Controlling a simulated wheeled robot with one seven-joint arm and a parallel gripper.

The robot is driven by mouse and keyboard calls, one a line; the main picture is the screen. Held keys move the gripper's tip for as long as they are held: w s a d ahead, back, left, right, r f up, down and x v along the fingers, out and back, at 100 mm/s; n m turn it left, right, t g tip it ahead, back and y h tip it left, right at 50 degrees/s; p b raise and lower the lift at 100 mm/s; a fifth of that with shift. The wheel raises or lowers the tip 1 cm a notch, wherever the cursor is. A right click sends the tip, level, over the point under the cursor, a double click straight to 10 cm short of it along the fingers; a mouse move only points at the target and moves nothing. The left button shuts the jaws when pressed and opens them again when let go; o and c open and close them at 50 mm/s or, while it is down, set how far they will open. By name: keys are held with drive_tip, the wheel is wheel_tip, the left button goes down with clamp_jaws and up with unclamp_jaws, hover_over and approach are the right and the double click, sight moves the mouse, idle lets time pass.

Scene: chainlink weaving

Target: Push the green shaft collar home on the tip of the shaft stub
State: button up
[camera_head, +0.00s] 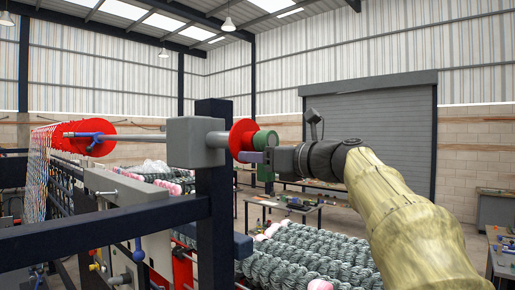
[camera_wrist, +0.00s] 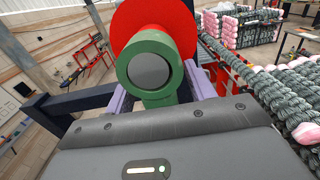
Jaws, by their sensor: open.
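The green shaft collar (camera_head: 266,140) sits at the right end of the shaft, beside a red disc (camera_head: 241,139). In the wrist view the collar (camera_wrist: 128,69) is a ring around the round grey shaft end (camera_wrist: 149,70), with the red disc (camera_wrist: 125,22) behind it. My gripper (camera_head: 254,157) is at the collar's lower side. In the wrist view its purple fingers (camera_wrist: 159,92) stand apart on either side of the collar's lower green part. I cannot tell whether they touch it. The fingertips are partly hidden behind the collar.
A grey bearing block (camera_head: 192,142) carries the shaft on a dark blue post (camera_head: 214,210). A dark blue beam (camera_head: 110,228) runs left from the post. Rolls of grey mesh (camera_head: 310,256) lie below my arm. A workbench (camera_head: 300,205) stands behind.

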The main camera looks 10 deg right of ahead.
drive_tip(key=shift+w+a, duration=0.25)
drive_tip(key=shift+w, duration=0.05)
clamp_jaws()
drive_tip(key=shift+w+a+r, duration=0.1)
drive_tip(key=shift+w+r, duration=0.05)
idle(1.1)
unclamp_jaws()
